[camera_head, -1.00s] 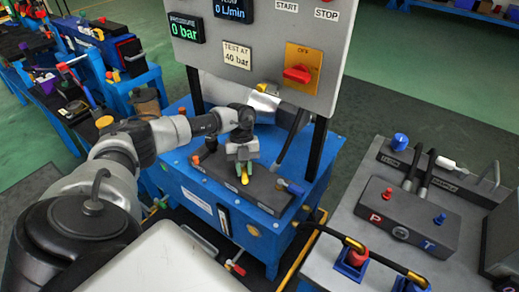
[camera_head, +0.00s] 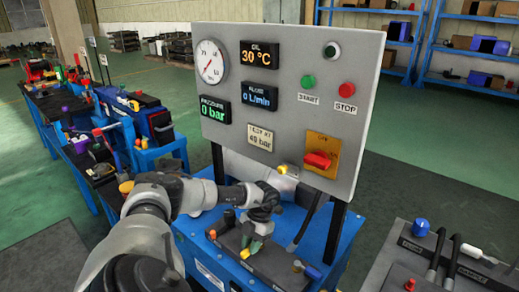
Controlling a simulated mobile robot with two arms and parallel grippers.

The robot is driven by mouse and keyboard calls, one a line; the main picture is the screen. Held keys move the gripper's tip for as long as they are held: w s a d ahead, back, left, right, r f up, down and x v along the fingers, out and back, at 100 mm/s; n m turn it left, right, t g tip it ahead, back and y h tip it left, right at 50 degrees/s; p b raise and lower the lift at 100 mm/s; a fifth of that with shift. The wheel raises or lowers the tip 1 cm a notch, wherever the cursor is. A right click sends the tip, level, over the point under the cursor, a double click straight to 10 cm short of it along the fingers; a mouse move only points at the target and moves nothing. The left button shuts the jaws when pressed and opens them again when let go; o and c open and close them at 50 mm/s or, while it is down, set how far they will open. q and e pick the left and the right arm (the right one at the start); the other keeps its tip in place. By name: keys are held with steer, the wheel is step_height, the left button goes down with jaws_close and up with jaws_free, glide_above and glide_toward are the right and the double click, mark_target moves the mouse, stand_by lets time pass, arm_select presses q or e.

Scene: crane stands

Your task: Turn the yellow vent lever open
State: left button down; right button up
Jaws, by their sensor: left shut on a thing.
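The yellow vent lever (camera_head: 246,253) sits on the dark valve block (camera_head: 267,264) on top of the blue hydraulic unit, below the panel. Its yellow end shows just under my left gripper (camera_head: 254,239), with a bit of green beside it. My left arm reaches in from the left, and the gripper points down and is shut on the lever. The fingers hide most of the lever, so its exact angle is hard to tell. My right gripper is not in view.
The grey control panel (camera_head: 232,140) stands close behind the gripper, with gauge, displays, START and STOP buttons and a red switch (camera_head: 318,160) on a yellow plate. The dark post (camera_head: 333,232) and a black hose (camera_head: 308,218) are to the right. Another grey bench (camera_head: 388,262) is at lower right.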

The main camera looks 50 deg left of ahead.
arm_select(q)
steer(key=shift+a, duration=0.1)
stand_by(0.3)
steer(key=c, duration=1)
jaws_free()
steer(key=shift+r, duration=0.1)
